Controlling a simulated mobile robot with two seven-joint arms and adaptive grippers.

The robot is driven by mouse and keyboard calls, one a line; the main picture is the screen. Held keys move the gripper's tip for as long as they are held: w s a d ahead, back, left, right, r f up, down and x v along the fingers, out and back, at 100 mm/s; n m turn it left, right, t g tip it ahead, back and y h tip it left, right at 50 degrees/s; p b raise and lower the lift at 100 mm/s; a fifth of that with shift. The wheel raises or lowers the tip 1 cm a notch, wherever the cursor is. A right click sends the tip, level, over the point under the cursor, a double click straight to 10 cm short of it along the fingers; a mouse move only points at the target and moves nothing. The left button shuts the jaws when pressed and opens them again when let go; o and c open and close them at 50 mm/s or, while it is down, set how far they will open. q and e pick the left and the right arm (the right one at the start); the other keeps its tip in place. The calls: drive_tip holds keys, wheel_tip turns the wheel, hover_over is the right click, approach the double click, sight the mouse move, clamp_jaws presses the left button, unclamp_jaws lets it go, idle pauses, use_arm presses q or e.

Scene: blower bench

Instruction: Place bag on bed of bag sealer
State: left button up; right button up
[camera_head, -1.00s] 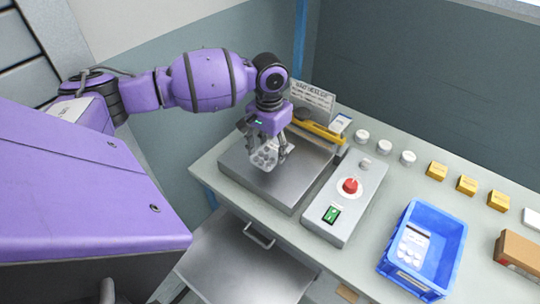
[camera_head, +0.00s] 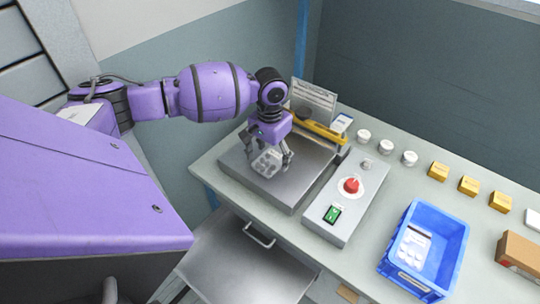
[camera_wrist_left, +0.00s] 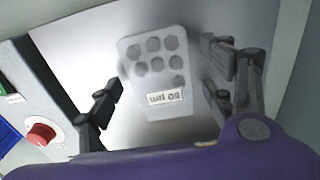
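The bag (camera_head: 267,164) is a pale, clear packet with several round grey pieces inside. It appears to lie on the metal bed of the bag sealer (camera_head: 297,187), near the bed's middle. In the left wrist view, the bag (camera_wrist_left: 155,75) shows a "50 µm" label upside down. My left gripper (camera_head: 270,156) is just above the bed with its fingers spread on either side of the bag. The left wrist view shows gaps between the bag and both fingers of the gripper (camera_wrist_left: 163,98). My right gripper is not in view.
A control box with a red knob (camera_head: 351,185) and green switch (camera_head: 332,214) sits right of the bed. A yellow bar (camera_head: 318,132) and sign (camera_head: 314,98) stand behind it. A blue bin (camera_head: 449,262) holds another bag (camera_head: 413,245). White jars and yellow boxes line the back.

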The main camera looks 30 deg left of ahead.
sight(270, 159)
use_arm(q)
drive_tip(key=shift+r, duration=0.25)
wheel_tip(270, 159, up, 12)
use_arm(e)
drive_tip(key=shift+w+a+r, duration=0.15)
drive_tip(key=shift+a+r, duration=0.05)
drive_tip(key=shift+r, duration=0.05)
use_arm(q)
drive_tip(key=shift+f, duration=0.1)
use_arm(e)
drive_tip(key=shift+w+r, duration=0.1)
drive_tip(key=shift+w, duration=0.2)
